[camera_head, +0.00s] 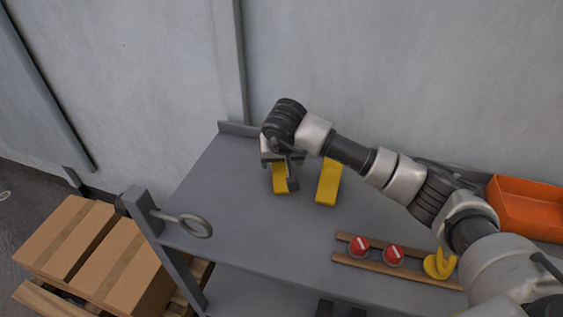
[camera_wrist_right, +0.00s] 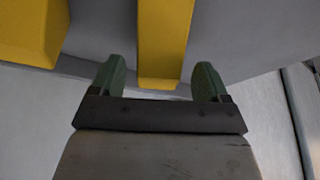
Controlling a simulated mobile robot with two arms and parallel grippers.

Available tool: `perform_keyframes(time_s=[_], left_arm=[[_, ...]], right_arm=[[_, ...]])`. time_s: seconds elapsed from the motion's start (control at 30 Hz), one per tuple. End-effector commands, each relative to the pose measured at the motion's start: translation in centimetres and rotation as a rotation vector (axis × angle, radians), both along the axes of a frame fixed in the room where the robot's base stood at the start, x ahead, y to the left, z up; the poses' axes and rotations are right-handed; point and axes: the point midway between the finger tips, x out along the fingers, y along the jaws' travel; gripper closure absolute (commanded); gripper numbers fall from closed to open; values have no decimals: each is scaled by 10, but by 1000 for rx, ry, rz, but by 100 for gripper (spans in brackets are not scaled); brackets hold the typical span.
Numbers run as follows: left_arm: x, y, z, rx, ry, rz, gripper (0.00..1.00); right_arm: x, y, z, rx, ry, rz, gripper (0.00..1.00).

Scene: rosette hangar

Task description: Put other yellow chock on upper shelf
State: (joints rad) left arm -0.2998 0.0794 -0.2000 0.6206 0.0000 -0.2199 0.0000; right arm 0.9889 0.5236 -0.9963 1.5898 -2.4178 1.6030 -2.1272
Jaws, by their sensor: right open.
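Two yellow chocks are on the grey upper shelf (camera_head: 235,215) of the rack. The left chock (camera_head: 280,184) is partly hidden by my right gripper (camera_head: 283,163). The right chock (camera_head: 328,183) stands beside it, a small gap away. In the right wrist view, one chock (camera_wrist_right: 165,45) shows between and beyond the two green fingertips of my open right gripper (camera_wrist_right: 158,80), with a gap on both sides. The other chock (camera_wrist_right: 32,30) is at the upper left of that view. My left gripper is not in view.
Two red round items (camera_head: 359,245) and (camera_head: 393,256) and a yellow hook-like item (camera_head: 438,264) are by wooden rails (camera_head: 350,262). An orange bin (camera_head: 527,207) is at the right. A ring (camera_head: 195,227) sticks out at the front left. Cardboard boxes (camera_head: 70,235) stand lower left.

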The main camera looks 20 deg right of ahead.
Motion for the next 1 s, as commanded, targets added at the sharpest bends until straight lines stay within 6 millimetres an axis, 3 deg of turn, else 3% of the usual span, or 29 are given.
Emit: perform_keyframes(time_s=[0.2,0.43,1.0], left_arm=[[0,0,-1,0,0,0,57],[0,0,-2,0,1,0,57],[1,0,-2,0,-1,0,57]], right_arm=[[-18,3,47,0,-5,1,24],[-32,6,80,-2,-2,1,24],[-36,7,89,-1,1,0,24]])
